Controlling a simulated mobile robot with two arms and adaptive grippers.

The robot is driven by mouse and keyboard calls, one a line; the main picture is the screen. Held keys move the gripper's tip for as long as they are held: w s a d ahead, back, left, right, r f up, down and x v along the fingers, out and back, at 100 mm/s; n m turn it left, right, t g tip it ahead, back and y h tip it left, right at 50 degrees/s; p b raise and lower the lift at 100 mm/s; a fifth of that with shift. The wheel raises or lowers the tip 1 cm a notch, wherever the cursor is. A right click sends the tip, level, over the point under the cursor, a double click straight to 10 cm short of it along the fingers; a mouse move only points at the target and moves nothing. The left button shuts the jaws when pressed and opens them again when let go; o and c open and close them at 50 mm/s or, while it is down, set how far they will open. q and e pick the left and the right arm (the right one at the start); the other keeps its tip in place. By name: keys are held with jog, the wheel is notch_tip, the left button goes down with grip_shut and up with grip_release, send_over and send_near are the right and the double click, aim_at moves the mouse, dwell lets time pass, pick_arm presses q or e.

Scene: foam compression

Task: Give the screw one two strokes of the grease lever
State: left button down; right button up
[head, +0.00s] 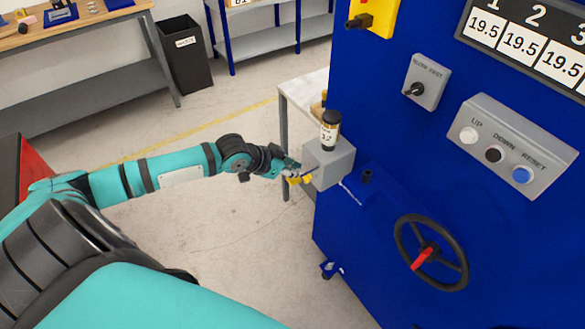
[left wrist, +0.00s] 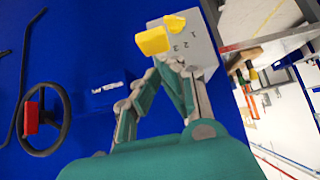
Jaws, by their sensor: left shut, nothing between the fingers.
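The grey lubricator box (head: 334,163) is fixed to the left side of the blue machine, with a black-capped reservoir (head: 330,130) on top. In the left wrist view the box (left wrist: 202,48) bears the marks 1, 2 and 3. A yellow block-shaped handle (left wrist: 152,41) stands out from it, with a smaller yellow part (left wrist: 175,22) beside it. I cannot tell which yellow part is the grease lever. My left gripper (left wrist: 172,63) is shut and empty, its fingertips close below the yellow handle; contact is unclear. In the head view the gripper (head: 295,175) is at the box's left face. My right gripper is not in view.
The blue machine (head: 400,190) fills the right side, with a black handwheel (head: 457,252) and a button panel (head: 510,148). A small table (head: 300,92) stands behind the box. A dark bin (head: 184,60) and shelving (head: 270,45) are further back. Open floor lies below my left arm.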

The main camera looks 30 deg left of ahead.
pick_arm(q)
jog(key=shift+f, duration=0.4)
